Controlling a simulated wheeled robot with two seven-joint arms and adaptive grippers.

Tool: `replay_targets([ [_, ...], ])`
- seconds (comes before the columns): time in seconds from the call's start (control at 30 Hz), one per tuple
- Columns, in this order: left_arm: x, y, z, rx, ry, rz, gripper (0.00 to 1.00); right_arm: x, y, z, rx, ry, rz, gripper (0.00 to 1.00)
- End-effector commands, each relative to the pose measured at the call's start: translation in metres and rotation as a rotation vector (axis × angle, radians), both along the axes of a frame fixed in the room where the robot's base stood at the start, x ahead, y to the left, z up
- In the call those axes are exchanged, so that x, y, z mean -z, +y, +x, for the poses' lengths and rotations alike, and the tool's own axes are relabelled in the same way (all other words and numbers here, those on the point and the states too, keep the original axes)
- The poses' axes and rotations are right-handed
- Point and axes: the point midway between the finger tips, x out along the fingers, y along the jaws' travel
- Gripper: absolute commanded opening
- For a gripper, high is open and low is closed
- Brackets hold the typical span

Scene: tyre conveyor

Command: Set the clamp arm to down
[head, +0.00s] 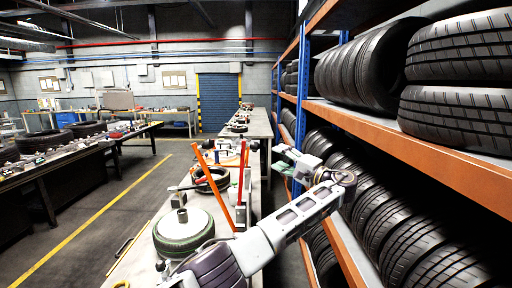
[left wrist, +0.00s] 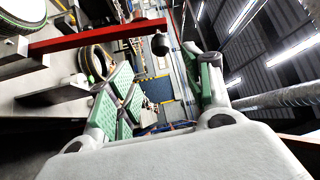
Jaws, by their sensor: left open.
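The clamp arm looks to be a red bar (head: 241,175) standing about upright on the bench in the head view. It also shows in the left wrist view (left wrist: 95,38), where the picture is turned on its side, with a black knob (left wrist: 160,43) near its upper end. My left gripper (head: 284,151) is to the right of the bar in the head view. It is open and empty, with green-padded fingers apart in the left wrist view (left wrist: 163,88). The knob appears in the gap beyond the fingertips, apparently not touched. My right gripper is not in view.
A second orange-red bar (head: 214,188) leans on the bench, near a wheel (head: 183,232) and a dark ring. The orange-edged tyre rack (head: 420,145) stands close on the right of my left arm. Floor on the left, with a yellow line (head: 95,217), is clear.

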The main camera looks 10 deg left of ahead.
Motion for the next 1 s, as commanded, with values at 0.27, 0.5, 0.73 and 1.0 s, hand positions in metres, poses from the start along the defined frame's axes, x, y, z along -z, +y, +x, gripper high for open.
replay_targets([
  [0.27, -0.006, 0.027, 0.017, -0.003, -0.001, 0.000, 0.51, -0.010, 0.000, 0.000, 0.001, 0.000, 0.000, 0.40],
  [0.5, -0.010, 0.054, 0.034, -0.002, -0.001, 0.001, 0.51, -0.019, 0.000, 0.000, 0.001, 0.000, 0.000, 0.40],
  [0.73, -0.014, 0.079, 0.051, -0.003, -0.001, 0.000, 0.51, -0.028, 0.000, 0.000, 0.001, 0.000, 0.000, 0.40],
  [1.0, -0.016, 0.100, 0.065, -0.001, 0.000, 0.000, 0.51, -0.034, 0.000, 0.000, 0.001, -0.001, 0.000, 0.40],
])
